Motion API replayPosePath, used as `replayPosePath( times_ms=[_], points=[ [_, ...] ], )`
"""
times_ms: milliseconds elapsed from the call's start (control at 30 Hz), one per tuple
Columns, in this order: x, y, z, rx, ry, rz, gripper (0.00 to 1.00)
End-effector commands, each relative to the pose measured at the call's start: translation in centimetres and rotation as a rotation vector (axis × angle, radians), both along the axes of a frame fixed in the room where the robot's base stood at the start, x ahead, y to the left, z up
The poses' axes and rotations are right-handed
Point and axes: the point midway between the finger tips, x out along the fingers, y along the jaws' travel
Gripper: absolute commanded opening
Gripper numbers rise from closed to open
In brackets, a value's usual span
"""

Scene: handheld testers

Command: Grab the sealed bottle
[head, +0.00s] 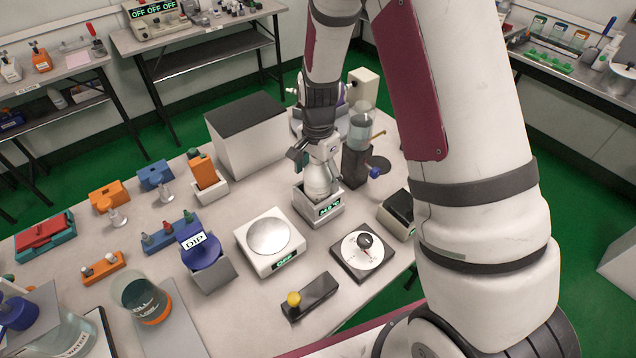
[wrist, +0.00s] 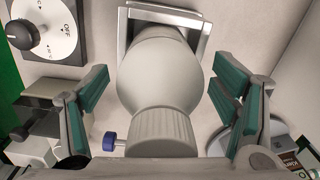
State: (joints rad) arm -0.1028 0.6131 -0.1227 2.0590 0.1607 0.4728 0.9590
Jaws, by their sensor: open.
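The bottle (head: 317,179) is whitish with a ribbed cap and stands in a small square metal-edged holder (head: 325,211) with a green-lit label. In the wrist view the bottle (wrist: 160,75) fills the middle, its ribbed cap (wrist: 161,128) nearest the camera. The holder's frame (wrist: 203,40) shows behind its base. My gripper (head: 313,158) is above and around the bottle's upper part in the head view. In the wrist view my gripper (wrist: 160,108) is open, with one green-padded finger on each side of the bottle and a visible gap to both.
A large white box with a dark top (head: 248,135) stands left of my gripper. A cylinder of liquid (head: 360,130) stands close on the right. A scale (head: 270,238), a dial unit (head: 363,250) and a blue "DIP" container (head: 203,247) are in front.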

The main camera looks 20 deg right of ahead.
Motion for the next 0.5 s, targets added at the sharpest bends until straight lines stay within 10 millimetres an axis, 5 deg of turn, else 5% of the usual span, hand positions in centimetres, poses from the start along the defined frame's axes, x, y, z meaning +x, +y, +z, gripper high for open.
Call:
replayPosePath(
  times_ms=[133,400,500],
  points=[
    [0.00,0.00,0.02,0.000,0.000,0.000,0.80],
    [0.00,0.01,0.03,0.000,0.000,0.000,0.19],
    [0.03,0.00,0.07,0.000,-0.001,0.000,0.04]
  ],
)
